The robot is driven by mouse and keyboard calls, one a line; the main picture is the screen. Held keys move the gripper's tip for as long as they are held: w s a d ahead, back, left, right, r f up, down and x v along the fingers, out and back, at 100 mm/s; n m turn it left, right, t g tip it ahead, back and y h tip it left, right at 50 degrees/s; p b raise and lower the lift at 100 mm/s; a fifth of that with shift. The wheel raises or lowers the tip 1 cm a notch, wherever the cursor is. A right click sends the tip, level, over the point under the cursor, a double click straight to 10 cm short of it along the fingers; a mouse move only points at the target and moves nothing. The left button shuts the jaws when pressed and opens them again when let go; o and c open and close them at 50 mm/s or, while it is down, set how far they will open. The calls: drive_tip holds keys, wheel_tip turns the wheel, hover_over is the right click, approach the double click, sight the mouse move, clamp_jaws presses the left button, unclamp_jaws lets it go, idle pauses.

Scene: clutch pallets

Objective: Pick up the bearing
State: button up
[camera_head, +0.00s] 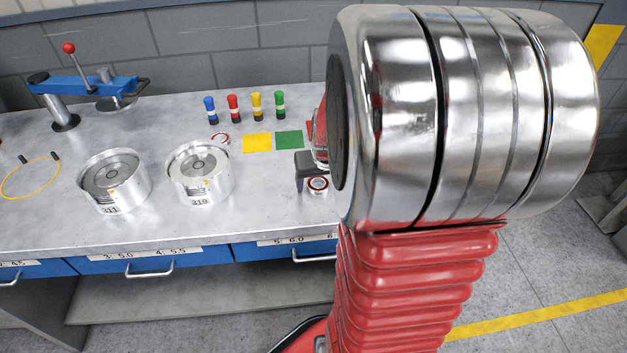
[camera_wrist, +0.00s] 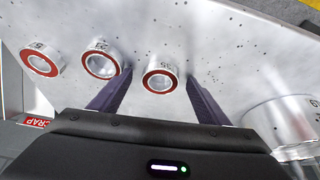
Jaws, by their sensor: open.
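Three short metal bearings with red ring faces show in the wrist view: one on the left (camera_wrist: 38,52), one in the middle (camera_wrist: 98,54) and one on the right (camera_wrist: 160,71). My gripper (camera_wrist: 158,78) is open and empty. Its dark fingers stand either side of the right bearing; whether they touch it I cannot tell. In the head view my gripper is a dark block, partly hidden behind my arm, with one bearing (camera_head: 318,184) right beside it.
Two metal cups, a left one (camera_head: 115,193) and a right one (camera_head: 201,184), stand on the grey bench (camera_head: 60,222). Several coloured pegs (camera_head: 233,108) stand behind a yellow square (camera_head: 257,143) and a green square (camera_head: 289,140). A blue lever tool (camera_head: 83,84) stands at back left.

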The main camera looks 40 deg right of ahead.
drive_tip(key=shift+c, duration=0.4)
drive_tip(key=c, duration=1.2)
